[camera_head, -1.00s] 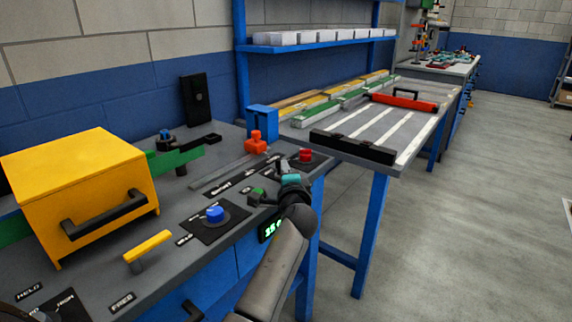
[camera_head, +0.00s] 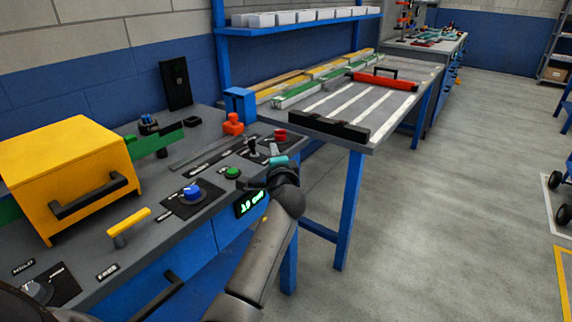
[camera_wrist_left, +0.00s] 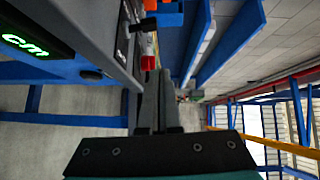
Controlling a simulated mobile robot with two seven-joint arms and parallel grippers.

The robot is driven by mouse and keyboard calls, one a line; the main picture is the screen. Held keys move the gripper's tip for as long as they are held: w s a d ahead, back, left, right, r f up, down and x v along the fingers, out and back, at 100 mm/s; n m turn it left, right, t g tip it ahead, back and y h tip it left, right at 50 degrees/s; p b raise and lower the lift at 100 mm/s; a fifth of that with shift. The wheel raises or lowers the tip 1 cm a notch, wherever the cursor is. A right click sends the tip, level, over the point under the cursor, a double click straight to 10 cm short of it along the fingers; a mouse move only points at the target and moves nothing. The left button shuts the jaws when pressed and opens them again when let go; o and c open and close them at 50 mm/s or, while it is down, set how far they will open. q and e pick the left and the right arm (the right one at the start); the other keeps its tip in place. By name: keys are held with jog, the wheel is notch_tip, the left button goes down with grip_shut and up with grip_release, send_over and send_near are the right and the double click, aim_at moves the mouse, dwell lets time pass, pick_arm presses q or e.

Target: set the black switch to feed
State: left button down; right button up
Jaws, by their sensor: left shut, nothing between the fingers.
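A black switch (camera_head: 252,147) with an upright lever stands on a dark plate near the panel's right front corner in the head view. Small labels lie around it; I cannot read them surely, nor tell which position the lever is in. My left gripper (camera_head: 273,149) is just right of the switch, close to it, with teal on its body. In the wrist view its fingers (camera_wrist_left: 157,85) are shut with nothing between them. I cannot tell whether they touch the lever. My right gripper is not in view.
A red button (camera_head: 281,135) lies behind the gripper, also seen in the wrist view (camera_wrist_left: 148,62). A green button (camera_head: 232,173), blue knob (camera_head: 192,192), orange block (camera_head: 233,124) and yellow box (camera_head: 65,165) share the panel. A table (camera_head: 345,150) stands beyond; open floor is right.

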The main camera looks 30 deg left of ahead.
pick_arm(q)
jog(key=p+v, duration=0.2)
jog(key=v, duration=0.6)
jog(key=shift+s+a+r, duration=0.3)
jog(key=shift+a, duration=0.1)
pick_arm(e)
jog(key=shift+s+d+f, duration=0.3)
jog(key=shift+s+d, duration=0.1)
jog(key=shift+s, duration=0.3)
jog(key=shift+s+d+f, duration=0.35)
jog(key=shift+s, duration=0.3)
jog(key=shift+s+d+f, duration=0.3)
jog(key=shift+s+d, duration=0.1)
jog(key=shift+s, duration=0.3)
